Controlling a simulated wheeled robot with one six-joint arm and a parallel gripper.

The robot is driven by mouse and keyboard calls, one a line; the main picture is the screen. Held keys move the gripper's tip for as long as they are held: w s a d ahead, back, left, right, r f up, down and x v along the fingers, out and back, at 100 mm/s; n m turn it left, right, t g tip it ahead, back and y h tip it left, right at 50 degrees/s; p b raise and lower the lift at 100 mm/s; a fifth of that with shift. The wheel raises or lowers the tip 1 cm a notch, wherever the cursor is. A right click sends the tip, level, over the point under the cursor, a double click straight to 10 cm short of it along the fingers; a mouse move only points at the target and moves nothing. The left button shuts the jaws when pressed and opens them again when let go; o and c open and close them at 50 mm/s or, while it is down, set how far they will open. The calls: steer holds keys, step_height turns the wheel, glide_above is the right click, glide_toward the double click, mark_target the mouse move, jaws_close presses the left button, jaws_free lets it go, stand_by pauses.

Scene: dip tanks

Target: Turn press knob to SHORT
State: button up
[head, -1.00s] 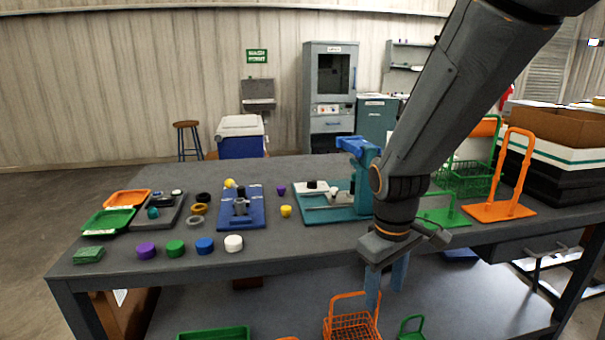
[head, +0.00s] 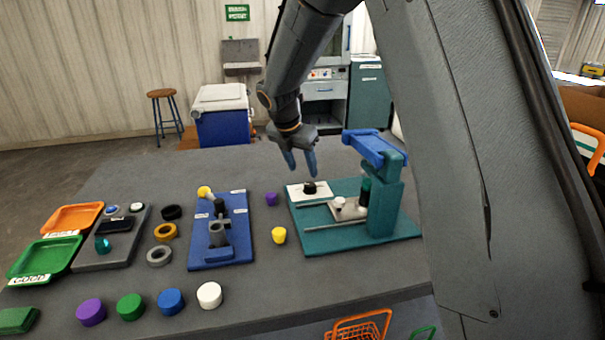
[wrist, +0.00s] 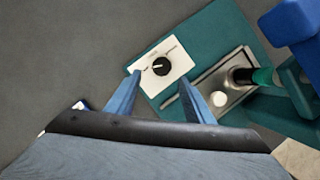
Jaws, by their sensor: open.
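The press (head: 375,205) is a teal base with a teal column and a blue top arm, on the right part of the table. Its black knob (head: 310,187) sits on a white label plate (head: 296,195) at the base's back left corner. In the wrist view the round knob (wrist: 161,66) has a light pointer mark, and the plate's lettering is too small to read. My gripper (head: 302,172) is open and empty, above and just behind the knob. In the wrist view its blue fingers (wrist: 160,85) are spread, with the knob beyond and between their tips.
The press column and blue arm stand close to the right of the knob. A white button (head: 340,203) and metal plate lie beside it. A blue fixture (head: 222,235), a purple piece (head: 271,199) and a yellow piece (head: 279,235) stand to the left. The table behind is clear.

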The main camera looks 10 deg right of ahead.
mark_target(310, 184)
steer(key=x, duration=0.4)
steer(key=p+x, duration=0.1)
steer(key=x, duration=0.1)
steer(key=shift+d+f, duration=0.3)
steer(key=shift+d, duration=0.15)
steer(key=shift+w+d+f, duration=0.1)
steer(key=shift+w+f, duration=0.05)
steer(key=shift+f, duration=0.35)
